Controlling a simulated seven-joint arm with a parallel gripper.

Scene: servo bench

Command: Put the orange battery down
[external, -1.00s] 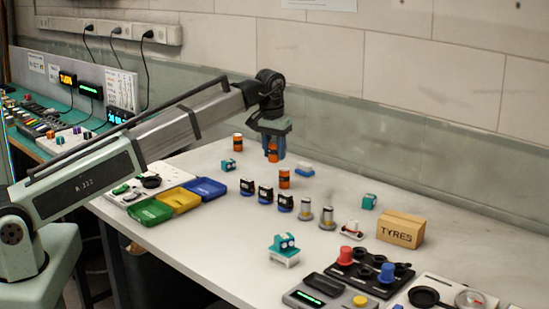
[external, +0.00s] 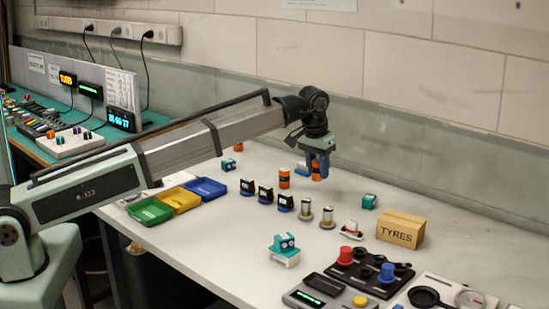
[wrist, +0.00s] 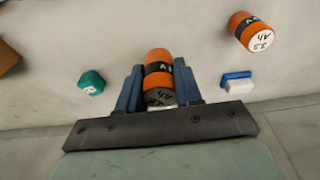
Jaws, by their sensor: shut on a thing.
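My gripper (external: 318,168) is shut on an orange battery (external: 316,173) with a dark band, held upright between the blue fingers over the back middle of the bench. In the wrist view the held battery (wrist: 158,65) sits between both fingers of my gripper (wrist: 159,88). Its lower end looks close to the bench, but I cannot tell whether it touches. A second orange battery (external: 284,178) stands on the bench just left of my gripper. It also shows at the upper right of the wrist view (wrist: 246,28).
A blue and white block (external: 302,169) lies close beside my gripper. A teal block (external: 369,201) and a cardboard TYRES box (external: 400,230) are to the right. Several dark blue blocks and metal cylinders stand in front. Coloured trays (external: 178,199) are at left. Bare bench lies right of my gripper.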

